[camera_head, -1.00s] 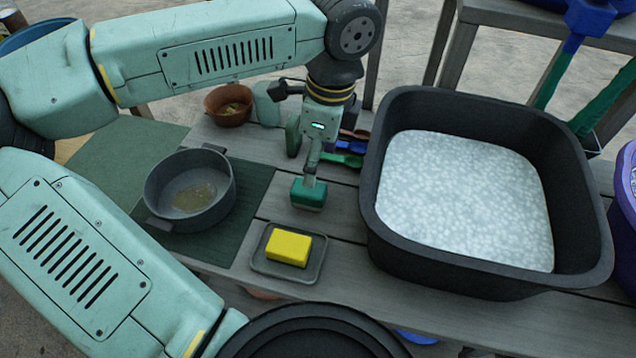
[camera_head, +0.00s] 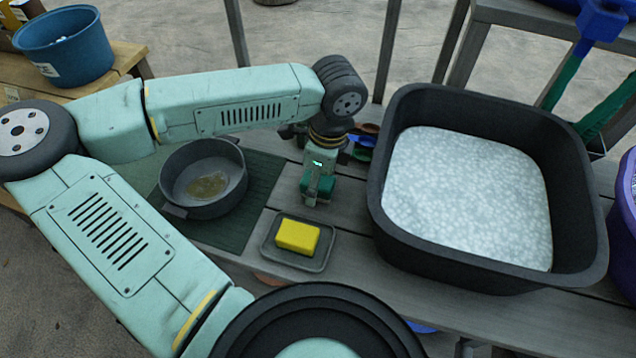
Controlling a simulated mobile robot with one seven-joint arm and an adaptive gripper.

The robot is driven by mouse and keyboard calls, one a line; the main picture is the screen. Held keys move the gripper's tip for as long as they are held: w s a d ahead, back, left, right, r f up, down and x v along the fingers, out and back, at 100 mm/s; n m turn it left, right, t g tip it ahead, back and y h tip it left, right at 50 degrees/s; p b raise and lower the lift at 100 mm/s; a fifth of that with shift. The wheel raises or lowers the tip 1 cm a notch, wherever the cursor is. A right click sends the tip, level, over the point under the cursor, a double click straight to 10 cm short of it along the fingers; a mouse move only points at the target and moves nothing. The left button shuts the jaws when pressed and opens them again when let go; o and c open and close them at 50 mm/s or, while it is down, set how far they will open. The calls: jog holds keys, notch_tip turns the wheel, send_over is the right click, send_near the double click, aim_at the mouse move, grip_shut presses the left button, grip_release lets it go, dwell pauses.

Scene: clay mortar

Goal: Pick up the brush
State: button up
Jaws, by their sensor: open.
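The brush (camera_head: 322,187) is a small dark green block on the grey slatted table, between the pot and the large black tub. Its outline is partly covered by my gripper (camera_head: 317,186), which points down from above and is low at the brush. The jaws are open around or right beside it; I cannot tell whether they touch it. The brush's underside and far side are hidden.
A yellow sponge (camera_head: 298,236) lies on a small grey tray (camera_head: 266,254) just in front. A grey pot (camera_head: 205,205) stands on a green mat (camera_head: 262,190) at left. The black tub (camera_head: 440,245) of pale liquid is close at right.

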jog(key=shift+c, duration=0.4)
jog(key=c, duration=1.2)
jog(key=shift+r, duration=0.1)
notch_tip(320, 180, up, 10)
jog(key=shift+f+b, duration=0.1)
jog(key=shift+b, duration=1)
jog(key=o, duration=0.7)
jog(key=c, duration=0.5)
jog(key=shift+a, duration=0.1)
jog(key=shift+c, duration=0.2)
